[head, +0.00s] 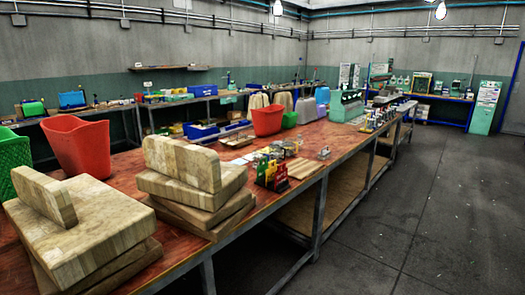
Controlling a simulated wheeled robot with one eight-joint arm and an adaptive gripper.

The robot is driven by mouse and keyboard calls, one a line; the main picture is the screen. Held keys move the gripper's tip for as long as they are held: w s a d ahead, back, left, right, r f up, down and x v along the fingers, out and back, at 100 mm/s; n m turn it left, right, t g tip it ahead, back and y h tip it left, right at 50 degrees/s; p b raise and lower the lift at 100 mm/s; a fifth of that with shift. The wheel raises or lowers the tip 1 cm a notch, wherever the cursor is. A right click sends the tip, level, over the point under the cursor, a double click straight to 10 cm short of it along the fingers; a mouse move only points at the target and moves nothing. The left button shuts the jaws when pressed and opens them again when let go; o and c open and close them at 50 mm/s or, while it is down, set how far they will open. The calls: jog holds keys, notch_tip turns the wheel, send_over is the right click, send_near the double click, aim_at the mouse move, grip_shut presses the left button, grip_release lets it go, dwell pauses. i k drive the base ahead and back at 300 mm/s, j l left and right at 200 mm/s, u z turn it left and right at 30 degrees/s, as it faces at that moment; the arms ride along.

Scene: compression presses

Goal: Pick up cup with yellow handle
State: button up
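I cannot make out a cup with a yellow handle for certain in the head view. A cluster of small items with yellow, red and green parts (271,170) stands near the front edge of the long workbench (240,205). Small metallic, cup-like things (290,148) sit just behind this cluster, too small to tell apart. More small items stand in a row (380,118) farther along the bench. My gripper is not in view.
Thick wooden blocks (85,235) and another wooden stack (195,190) crowd the near bench end. A red bin (80,147), another red bin (267,121) and a green machine (346,106) stand on it. The floor (440,215) at right is clear.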

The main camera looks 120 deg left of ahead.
aim_at(288, 143)
jog(key=j+u, duration=0.1)
jog(key=u, duration=3.9)
jog(key=i+l+u, duration=0.4)
jog(key=l, duration=0.2)
jog(key=i+l+u, duration=0.2)
jog(key=i+l, duration=0.15)
jog(key=l, duration=0.25)
jog(key=i+l+u, duration=0.1)
jog(key=l, duration=0.35)
jog(key=i+l, duration=0.2)
jog(key=l, duration=0.2)
jog(key=i+l+u, duration=0.1)
jog(key=l, duration=0.35)
jog(key=i+l, duration=0.15)
jog(key=l, duration=0.3)
jog(key=i+l+u, duration=0.1)
jog(key=l, duration=0.35)
